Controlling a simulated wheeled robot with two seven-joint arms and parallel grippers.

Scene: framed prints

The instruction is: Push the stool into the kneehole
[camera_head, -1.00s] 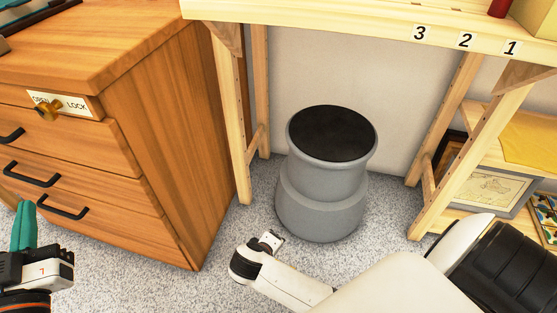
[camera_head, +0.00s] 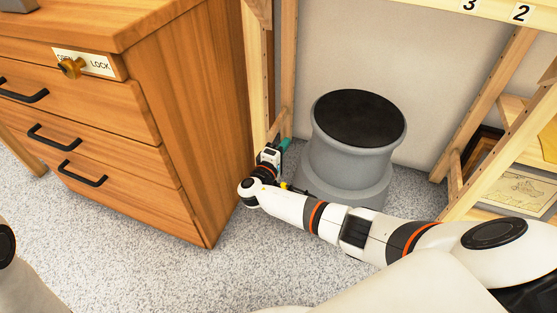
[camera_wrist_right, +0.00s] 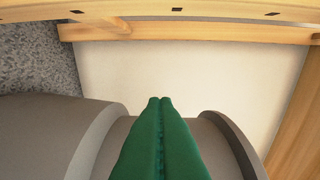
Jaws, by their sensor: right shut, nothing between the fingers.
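The stool (camera_head: 352,160) is a grey, round, waisted body with a black top. It stands upright on the floor between the front legs of the pale wooden table (camera_head: 430,5), whose open space below is the kneehole. My right gripper (camera_head: 284,145) is beside the stool's left side, close to the table's left legs. Its green fingers are shut and empty. In the right wrist view the shut fingers (camera_wrist_right: 160,103) lie in front of the stool's grey body (camera_wrist_right: 45,140); I cannot tell whether they touch. My right forearm hides part of the stool's base. My left gripper is out of view.
A wooden drawer cabinet (camera_head: 185,110) stands close to the left of the table. A low shelf with framed prints (camera_head: 515,190) is at the right. A pale wall (camera_head: 420,80) closes the space behind the stool. Speckled floor is clear in front.

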